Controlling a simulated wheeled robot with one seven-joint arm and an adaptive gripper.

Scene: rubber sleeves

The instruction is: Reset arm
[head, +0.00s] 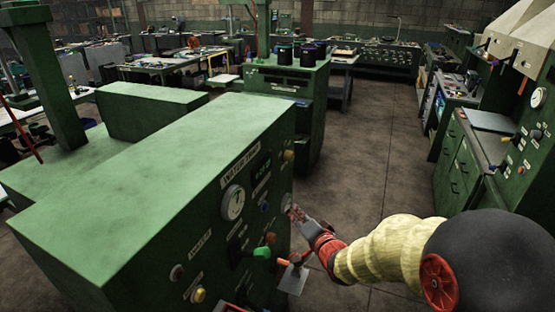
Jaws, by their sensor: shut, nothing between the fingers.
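My arm reaches in from the lower right of the head view, with a black shoulder, a ribbed cream sleeve and a red wrist. My gripper (292,212) is small in the picture, shut and empty. It is in front of the control face of the green machine (180,165), close to the panel's right edge. I cannot tell whether its tips touch the panel.
A green cabinet (312,100) stands behind. Benches with a control panel (530,150) line the right. The floor (372,150) between is clear.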

